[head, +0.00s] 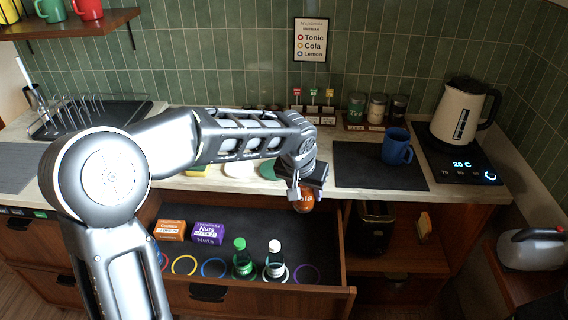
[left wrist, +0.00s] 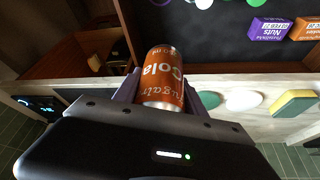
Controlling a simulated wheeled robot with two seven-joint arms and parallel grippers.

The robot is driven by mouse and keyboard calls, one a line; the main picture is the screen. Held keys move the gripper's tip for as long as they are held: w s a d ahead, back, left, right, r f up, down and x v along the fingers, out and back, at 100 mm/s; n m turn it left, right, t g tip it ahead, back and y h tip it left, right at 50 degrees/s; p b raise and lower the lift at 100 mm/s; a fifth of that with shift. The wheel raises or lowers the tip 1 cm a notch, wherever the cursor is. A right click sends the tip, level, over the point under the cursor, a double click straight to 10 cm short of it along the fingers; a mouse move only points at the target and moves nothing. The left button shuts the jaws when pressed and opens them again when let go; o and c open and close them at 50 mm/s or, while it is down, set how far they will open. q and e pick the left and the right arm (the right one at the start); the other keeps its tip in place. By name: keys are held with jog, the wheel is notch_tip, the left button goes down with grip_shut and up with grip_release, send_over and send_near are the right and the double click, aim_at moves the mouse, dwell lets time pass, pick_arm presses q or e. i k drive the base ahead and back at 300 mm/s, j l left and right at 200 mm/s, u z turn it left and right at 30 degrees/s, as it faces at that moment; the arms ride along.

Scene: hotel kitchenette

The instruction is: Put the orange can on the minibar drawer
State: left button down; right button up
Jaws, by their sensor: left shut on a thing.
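The orange can (left wrist: 162,78), labelled Cola, is held between the fingers of my left gripper (head: 306,195). In the head view the can (head: 304,204) hangs at the counter's front edge, above the right back part of the open minibar drawer (head: 325,276). The left gripper is shut on it, and the gripper and wrist hide part of the can. The drawer holds a green bottle (head: 242,262), a white-capped bottle (head: 274,262), an orange cookie box (head: 171,230) and a purple nuts box (head: 208,233). My right gripper is not in view.
Coloured rings lie on the drawer floor, including a yellow one (head: 184,265) and a purple one (head: 306,274). A blue mug (head: 397,147) stands on a dark mat (head: 360,170), and a kettle (head: 464,112) stands to the right. The drawer's back right is clear.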

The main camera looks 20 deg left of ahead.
aim_at(183, 265)
jog(key=i+l+u, duration=0.2)
jog(key=u, duration=0.2)
jog(key=i+l+u, duration=0.15)
jog(key=l+u, duration=0.25)
jog(key=i+l+u, duration=0.1)
jog(key=l+u, duration=0.3)
